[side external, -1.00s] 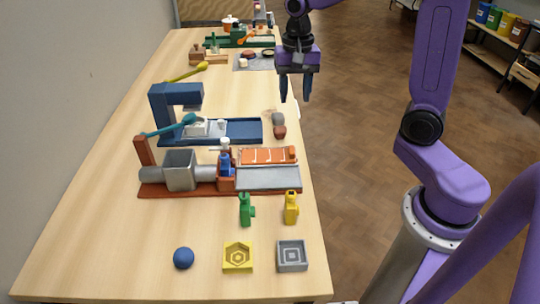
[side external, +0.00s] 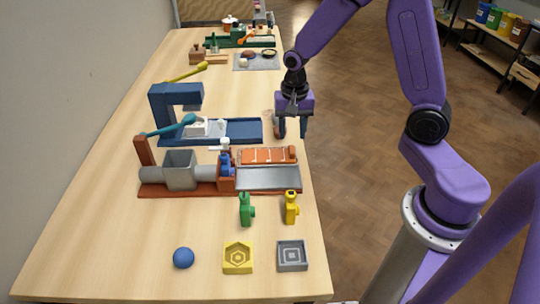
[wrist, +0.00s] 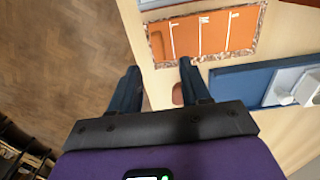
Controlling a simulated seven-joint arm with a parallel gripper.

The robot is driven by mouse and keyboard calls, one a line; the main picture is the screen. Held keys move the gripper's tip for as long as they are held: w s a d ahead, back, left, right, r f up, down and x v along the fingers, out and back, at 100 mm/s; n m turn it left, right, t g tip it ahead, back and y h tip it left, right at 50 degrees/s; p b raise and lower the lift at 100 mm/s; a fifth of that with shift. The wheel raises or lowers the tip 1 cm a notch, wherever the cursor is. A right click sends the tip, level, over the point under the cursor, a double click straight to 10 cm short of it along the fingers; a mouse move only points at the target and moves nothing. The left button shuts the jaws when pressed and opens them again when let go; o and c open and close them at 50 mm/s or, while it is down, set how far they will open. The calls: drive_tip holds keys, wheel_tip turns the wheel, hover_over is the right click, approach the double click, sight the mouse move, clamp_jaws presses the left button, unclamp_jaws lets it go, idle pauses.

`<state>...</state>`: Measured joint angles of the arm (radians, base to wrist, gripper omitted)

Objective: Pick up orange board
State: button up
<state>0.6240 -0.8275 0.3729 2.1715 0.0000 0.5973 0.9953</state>
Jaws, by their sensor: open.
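The orange board (side external: 266,156) lies flat on the table behind the grey tray-like bed of the red-based machine, near the table's right edge. In the wrist view the orange board (wrist: 213,37) shows white marks and a speckled border, ahead of the fingertips. My gripper (side external: 292,134) is open and empty, above the table's right edge and a little beyond the board. In the wrist view my gripper (wrist: 159,67) has its fingers apart with nothing between them, and the board lies ahead and to the right.
The red-based machine (side external: 160,191) stands just in front of the board. A blue machine (side external: 240,131) stands behind it, left of my gripper. A small reddish-brown lump (wrist: 178,94) lies close to my right finger. Green (side external: 246,211) and yellow (side external: 291,208) figures stand nearer the front.

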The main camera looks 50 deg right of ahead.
sight(291, 146)
drive_tip(key=shift+w+d+f, duration=0.1)
drive_tip(key=shift+d+f, duration=0.05)
drive_tip(key=shift+f, duration=2.5)
clamp_jaws()
